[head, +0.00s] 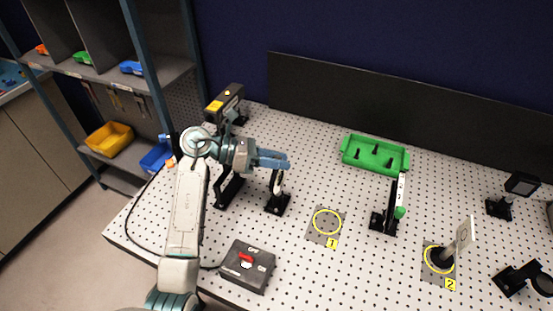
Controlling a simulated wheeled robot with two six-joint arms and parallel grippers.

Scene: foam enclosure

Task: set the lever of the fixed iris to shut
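My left gripper (289,161) has blue fingers pointing right, above a small dark post mount (278,198) whose upper part it partly hides. The fingers look close together; I cannot tell whether there is a gap or anything between them. I cannot tell for certain which mount is the fixed iris, and no lever setting is readable. My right gripper is not in view.
A control box with a red switch (247,259) stands at the front. A green tray (375,154) with dark pegs lies at the back. Yellow rings mark spot 1 (327,237), empty, and spot 2, holding a post mount (459,243). More dark mounts stand at right (499,207).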

